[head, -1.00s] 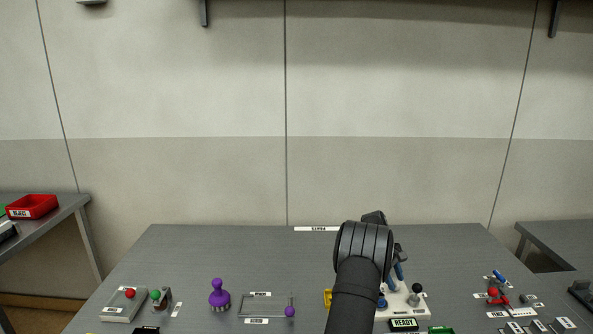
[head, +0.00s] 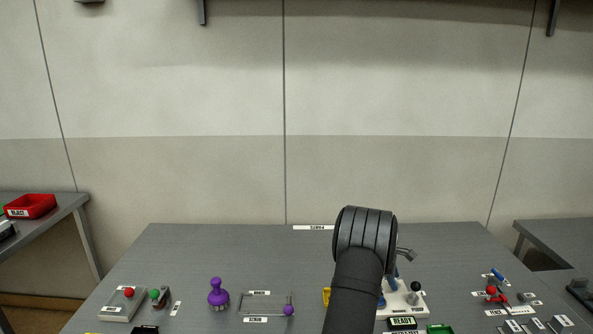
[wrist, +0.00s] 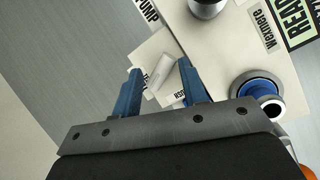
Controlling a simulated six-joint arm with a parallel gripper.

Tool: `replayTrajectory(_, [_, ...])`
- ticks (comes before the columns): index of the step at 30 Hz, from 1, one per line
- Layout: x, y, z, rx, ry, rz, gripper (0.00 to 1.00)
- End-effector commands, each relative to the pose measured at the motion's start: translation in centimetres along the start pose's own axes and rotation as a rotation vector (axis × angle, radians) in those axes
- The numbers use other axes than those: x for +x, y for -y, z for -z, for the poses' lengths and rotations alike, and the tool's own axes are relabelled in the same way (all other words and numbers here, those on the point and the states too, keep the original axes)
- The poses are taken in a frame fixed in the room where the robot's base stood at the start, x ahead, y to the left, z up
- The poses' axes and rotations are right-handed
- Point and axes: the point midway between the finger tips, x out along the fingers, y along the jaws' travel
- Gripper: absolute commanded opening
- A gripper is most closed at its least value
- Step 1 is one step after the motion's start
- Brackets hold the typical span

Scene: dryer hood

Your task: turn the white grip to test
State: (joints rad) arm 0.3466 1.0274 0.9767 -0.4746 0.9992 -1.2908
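In the wrist view a short white grip (wrist: 163,79) lies on a pale plate (wrist: 150,52), between the two blue fingers of my gripper (wrist: 159,67). The fingers are apart, with a visible gap on the left of the grip; contact on the right cannot be told. Small labels beside the grip are partly covered by the fingers, so I cannot read "test". In the head view my wrist hides the grip and most of the gripper.
The white panel (head: 416,304) carries a black-topped knob (head: 416,287). In the wrist view a blue ringed knob (wrist: 258,90) stands close right of the fingers, and a round metal post (wrist: 207,6) stands beyond. A purple knob (head: 218,292) is further left.

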Motion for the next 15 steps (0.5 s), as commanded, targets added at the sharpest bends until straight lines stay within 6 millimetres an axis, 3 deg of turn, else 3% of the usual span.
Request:
replayTrajectory(5, [-0.2, -0.1, 0.0, 0.005, -0.001, -0.002, 0.38])
replayTrajectory(8, [-2.0, -0.5, -0.8, 0.089, -0.02, 0.005, 0.38])
replayTrajectory(15, [-12.3, -1.1, -4.1, 0.568, -0.158, 0.091, 0.38])
